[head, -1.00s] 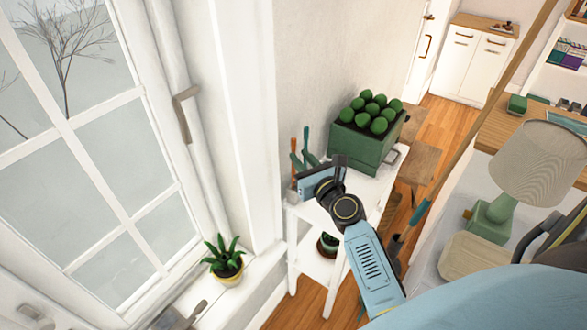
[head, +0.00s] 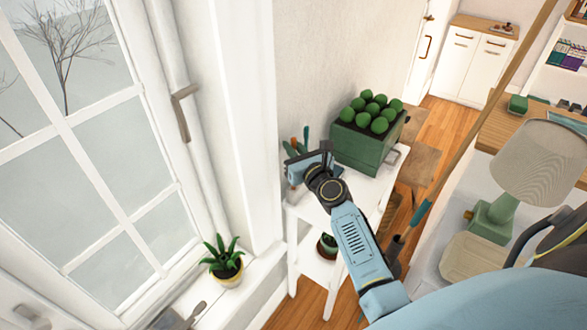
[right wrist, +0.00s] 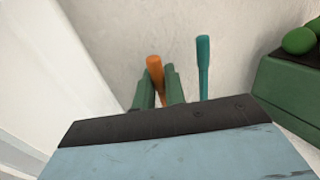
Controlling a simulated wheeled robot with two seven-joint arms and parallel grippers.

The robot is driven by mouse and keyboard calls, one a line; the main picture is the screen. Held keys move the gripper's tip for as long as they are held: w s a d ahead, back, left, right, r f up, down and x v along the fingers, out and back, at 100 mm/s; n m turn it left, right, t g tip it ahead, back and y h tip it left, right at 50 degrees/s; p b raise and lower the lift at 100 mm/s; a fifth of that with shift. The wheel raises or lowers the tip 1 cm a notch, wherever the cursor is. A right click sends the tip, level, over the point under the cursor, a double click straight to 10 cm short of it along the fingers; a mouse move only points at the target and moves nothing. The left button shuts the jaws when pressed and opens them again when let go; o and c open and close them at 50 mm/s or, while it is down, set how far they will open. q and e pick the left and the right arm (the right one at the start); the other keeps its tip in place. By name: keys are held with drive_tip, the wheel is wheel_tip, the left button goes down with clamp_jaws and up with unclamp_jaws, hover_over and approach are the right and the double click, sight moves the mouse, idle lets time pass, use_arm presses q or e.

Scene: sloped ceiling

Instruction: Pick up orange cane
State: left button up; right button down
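The orange cane (right wrist: 155,70) stands upright near the wall in the right wrist view, its lower part hidden by my gripper. In the head view only a small bit of it (head: 293,142) shows behind the fingers. My right gripper (head: 295,149) is over the back left corner of the white stand. Its two green fingers (right wrist: 159,88) are apart, one on each side of the cane in the picture. I cannot tell whether they touch it. A teal cane (right wrist: 203,65) stands just right of the fingers. My left gripper is out of view.
A green crate of round green plants (head: 362,150) stands on the white stand (head: 365,195), right of my gripper. The wall is close behind. A potted plant (head: 227,270) sits on the window sill at left. A lamp (head: 535,165) stands at right.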

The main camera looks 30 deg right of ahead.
drive_tip(key=shift+r, duration=0.15)
drive_tip(key=shift+r+p, duration=0.55)
drive_tip(key=shift+r, duration=0.05)
wheel_tip(320, 180, up, 6)
drive_tip(key=p, duration=0.4)
drive_tip(key=s+a+b, duration=0.1)
drive_tip(key=s, duration=1.7)
drive_tip(key=shift+a+f, duration=0.2)
